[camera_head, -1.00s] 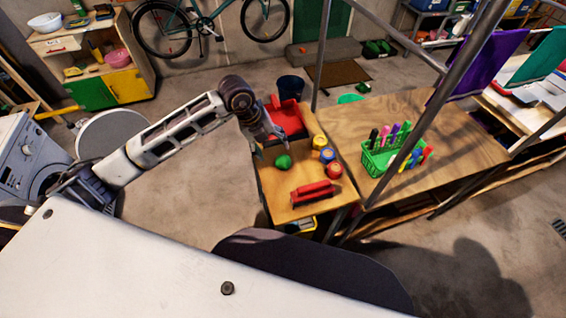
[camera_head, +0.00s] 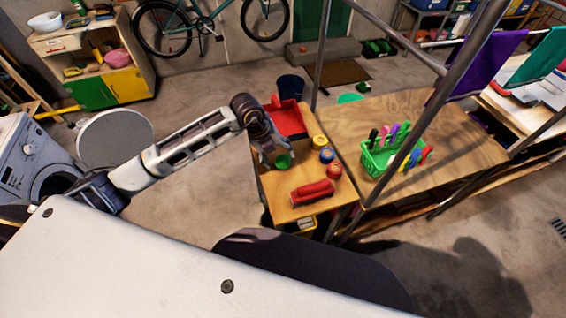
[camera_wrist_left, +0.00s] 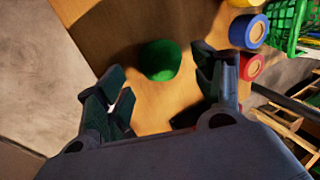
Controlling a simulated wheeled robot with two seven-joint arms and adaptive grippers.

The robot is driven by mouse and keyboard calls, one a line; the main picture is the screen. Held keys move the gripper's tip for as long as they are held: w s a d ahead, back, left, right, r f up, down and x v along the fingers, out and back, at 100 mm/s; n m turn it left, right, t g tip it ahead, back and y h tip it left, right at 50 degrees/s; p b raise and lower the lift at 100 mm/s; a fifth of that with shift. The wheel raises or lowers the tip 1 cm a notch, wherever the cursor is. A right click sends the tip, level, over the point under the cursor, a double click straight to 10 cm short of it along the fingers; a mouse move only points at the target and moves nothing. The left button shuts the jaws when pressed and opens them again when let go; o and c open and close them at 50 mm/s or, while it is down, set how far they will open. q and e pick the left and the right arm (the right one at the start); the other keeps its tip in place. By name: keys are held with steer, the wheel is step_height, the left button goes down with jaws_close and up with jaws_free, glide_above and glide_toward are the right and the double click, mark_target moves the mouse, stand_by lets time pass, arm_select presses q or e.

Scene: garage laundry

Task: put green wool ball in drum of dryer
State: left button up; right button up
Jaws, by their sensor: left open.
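The green wool ball (camera_head: 283,161) lies on the small wooden table (camera_head: 290,206). It also shows in the left wrist view (camera_wrist_left: 160,60), between and just beyond the fingertips. My left gripper (camera_head: 275,158) is open above the table, close beside the ball and partly in front of it; in the left wrist view (camera_wrist_left: 162,98) its two fingers are spread with nothing between them. The dryer may be the white front-loading machine (camera_head: 18,160) with a round door opening at the left edge; its drum is not clearly visible. My right gripper is not in view.
Near the ball are a red tray (camera_head: 290,121), a red object (camera_head: 312,192) and yellow, blue and red jars (camera_head: 326,155). A green basket (camera_head: 378,161) stands on the neighbouring bench. A metal post (camera_head: 322,55) rises behind. The floor left of the table is clear.

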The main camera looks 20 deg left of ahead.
mark_target(281, 159)
arm_select(q)
steer(key=shift+p+x, duration=0.3)
steer(key=shift+x, duration=1.95)
steer(key=shift+r, duration=0.1)
steer(key=c, duration=1.2)
steer(key=shift+o, duration=0.2)
steer(key=shift+r, duration=0.15)
